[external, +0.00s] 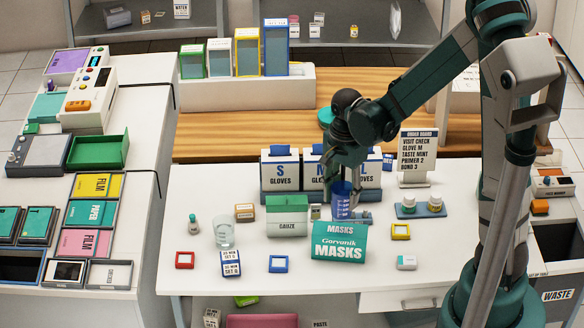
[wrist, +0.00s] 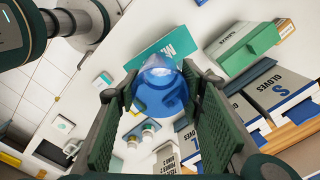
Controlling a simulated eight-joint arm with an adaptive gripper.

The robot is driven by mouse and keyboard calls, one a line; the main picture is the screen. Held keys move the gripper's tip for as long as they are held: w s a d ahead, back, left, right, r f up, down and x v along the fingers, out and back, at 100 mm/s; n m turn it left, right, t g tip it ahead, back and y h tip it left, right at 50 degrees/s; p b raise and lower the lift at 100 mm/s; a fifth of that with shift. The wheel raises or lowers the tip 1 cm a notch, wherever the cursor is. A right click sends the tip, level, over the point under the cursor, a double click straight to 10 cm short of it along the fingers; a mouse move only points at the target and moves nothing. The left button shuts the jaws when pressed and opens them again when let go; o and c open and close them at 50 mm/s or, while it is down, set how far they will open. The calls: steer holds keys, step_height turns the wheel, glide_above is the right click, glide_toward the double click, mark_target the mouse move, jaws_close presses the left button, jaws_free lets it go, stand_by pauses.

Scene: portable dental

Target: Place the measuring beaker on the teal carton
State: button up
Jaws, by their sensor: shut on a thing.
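The blue measuring beaker (external: 342,205) has pale marks on its side and looks upright in the external view. My gripper (external: 343,182) is shut on it from above, and in the wrist view the beaker (wrist: 158,95) sits between the two dark green fingers of my gripper (wrist: 152,84). The teal carton (external: 338,250), lettered MASKS, stands on the white table, just in front of and below the beaker in the picture. The carton (wrist: 143,62) also shows past the beaker in the wrist view. The beaker's base meets the carton's top edge in the picture; I cannot tell whether they touch.
Glove boxes (external: 279,172) stand behind my gripper. A green and white gauze box (external: 287,222) is left of the carton, and a clear glass (external: 223,232) farther left. Two small bottles on a blue-grey stand (external: 420,210) are at right.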

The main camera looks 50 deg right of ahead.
mark_target(342, 210)
steer(key=shift+f, duration=0.25)
steer(key=shift+f, duration=0.15)
steer(key=shift+f, duration=1.95)
steer(key=shift+f+b, duration=0.5)
steer(key=shift+b, duration=0.15)
steer(key=o, duration=0.9)
steer(key=shift+r, duration=0.15)
